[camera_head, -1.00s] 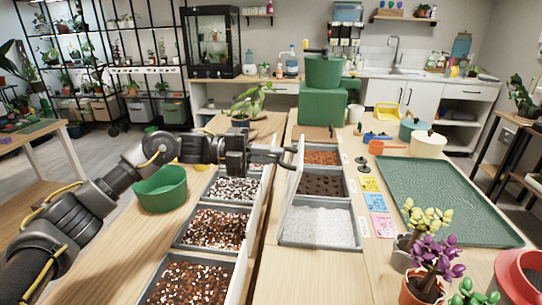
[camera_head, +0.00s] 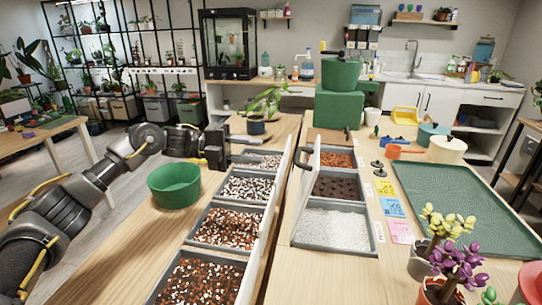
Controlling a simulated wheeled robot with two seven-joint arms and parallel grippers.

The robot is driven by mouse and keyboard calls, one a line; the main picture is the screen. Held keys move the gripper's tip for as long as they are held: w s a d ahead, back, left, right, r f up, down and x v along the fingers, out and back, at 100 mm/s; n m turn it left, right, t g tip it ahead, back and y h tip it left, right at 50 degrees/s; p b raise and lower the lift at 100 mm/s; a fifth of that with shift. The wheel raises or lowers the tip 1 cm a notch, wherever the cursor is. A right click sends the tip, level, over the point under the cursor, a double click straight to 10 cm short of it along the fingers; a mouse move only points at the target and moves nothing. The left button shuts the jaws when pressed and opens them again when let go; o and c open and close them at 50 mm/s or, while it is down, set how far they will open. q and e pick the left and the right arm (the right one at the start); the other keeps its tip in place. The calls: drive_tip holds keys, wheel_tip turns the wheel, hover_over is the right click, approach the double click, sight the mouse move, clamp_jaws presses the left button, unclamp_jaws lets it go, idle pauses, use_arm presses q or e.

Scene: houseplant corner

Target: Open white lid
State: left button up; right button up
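One long white lid (camera_head: 309,170) stands upright along the left edge of the right row of grey bins (camera_head: 335,247), with the bins uncovered. Another white lid (camera_head: 268,215) stands along the right edge of the left row of bins (camera_head: 203,250), which is uncovered too. My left gripper (camera_head: 256,151) reaches in from the left, above the far end of the left row. Its fingers point right, look spread apart and hold nothing. It is apart from the right row's lid. My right gripper is not in view.
A green pot (camera_head: 175,186) stands left of the bins. A potted plant (camera_head: 257,120) is behind my gripper. Green blocks with a pot (camera_head: 340,105) stand at the back. A green tray (camera_head: 465,205), colored cards and flowers fill the right side.

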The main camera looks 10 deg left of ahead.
use_arm(q)
drive_tip(key=shift+a, duration=1.15)
